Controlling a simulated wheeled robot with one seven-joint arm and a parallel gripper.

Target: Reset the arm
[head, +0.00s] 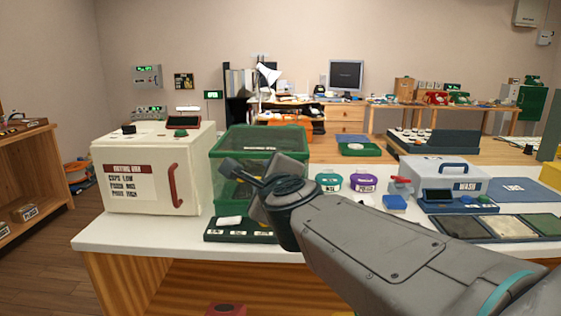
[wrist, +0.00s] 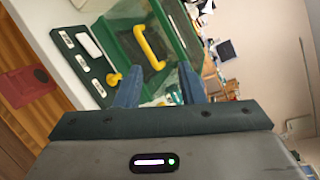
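My arm (head: 400,235) reaches from the lower right over the white-topped table. My gripper (wrist: 160,88) shows two blue-grey fingers spread apart in the wrist view, with nothing visible between them. In the head view my gripper (head: 250,172) is in front of the green clear-walled box (head: 227,148). In the wrist view the green box (wrist: 118,32) with a yellow handle (wrist: 149,47) lies beyond the fingertips. A dark green strip with labels (wrist: 75,52) and a yellow knob (wrist: 114,79) is beside it. Whether anything touches is unclear.
A white drying oven (head: 140,170) with a red handle stands left on the table (head: 110,238). Green and purple tubs (head: 362,183), a wash box (head: 455,178) and several flat trays (head: 507,226) are at the right. A wooden shelf (head: 30,165) stands far left.

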